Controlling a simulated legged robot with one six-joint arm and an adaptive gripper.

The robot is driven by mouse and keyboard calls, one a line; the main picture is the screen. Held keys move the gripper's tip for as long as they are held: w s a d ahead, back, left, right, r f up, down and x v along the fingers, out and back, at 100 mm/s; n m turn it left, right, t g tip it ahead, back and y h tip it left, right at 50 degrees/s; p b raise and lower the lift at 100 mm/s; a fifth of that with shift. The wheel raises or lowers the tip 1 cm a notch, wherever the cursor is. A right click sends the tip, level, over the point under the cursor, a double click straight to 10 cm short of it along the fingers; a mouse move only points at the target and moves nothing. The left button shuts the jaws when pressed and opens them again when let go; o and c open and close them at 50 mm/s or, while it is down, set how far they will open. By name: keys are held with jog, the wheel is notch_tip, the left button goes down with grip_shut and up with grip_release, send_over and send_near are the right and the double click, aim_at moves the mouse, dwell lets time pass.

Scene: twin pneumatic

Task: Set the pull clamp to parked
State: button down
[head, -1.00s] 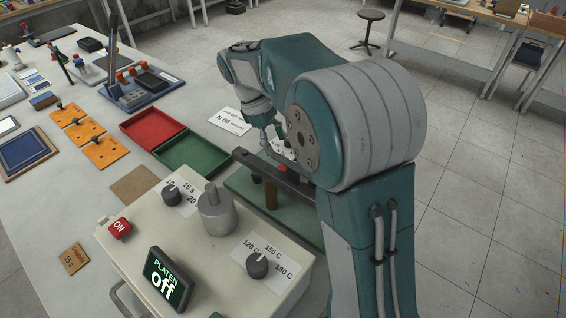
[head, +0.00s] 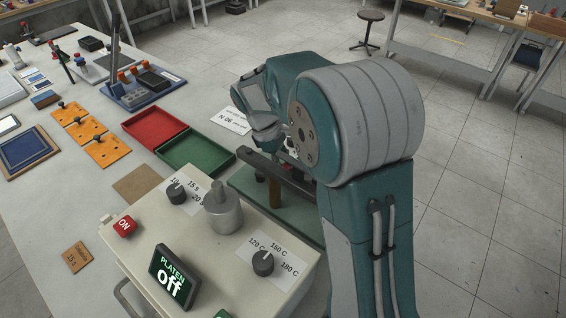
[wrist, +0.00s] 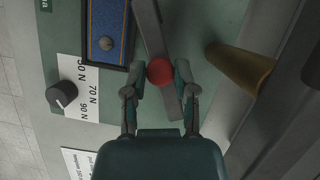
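In the wrist view a red ball knob (wrist: 160,71) sits on a flat grey lever (wrist: 150,28), which I take to be the pull clamp's handle. No label that names its positions can be read. My gripper (wrist: 159,70) has its two fingers spread on either side of the red knob. A narrow gap shows on the left of the knob; on the right I cannot tell whether the finger touches. In the head view my arm hides the fingers and the knob.
A black dial (wrist: 62,94) by a force scale and a blue pad (wrist: 106,18) lie near the lever. A brown post (wrist: 240,67) stands to the right. In the head view a dark bar (head: 275,172) spans the green base. The platen display (head: 174,277) reads off.

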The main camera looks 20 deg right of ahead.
jog(key=shift+a, duration=0.2)
jog(key=shift+s+a+m+g+y, duration=0.15)
jog(key=shift+s+a+m+y, duration=0.15)
jog(key=shift+m, duration=0.5)
jog(key=shift+s+a+m+g+y, duration=0.15)
jog(key=shift+s+m+y, duration=0.2)
jog(key=shift+m, duration=0.45)
jog(key=shift+c, duration=2.1)
grip_release()
jog(key=shift+f, duration=0.1)
jog(key=shift+w+a, duration=0.1)
jog(key=shift+a, duration=0.05)
jog(key=shift+d, duration=0.25)
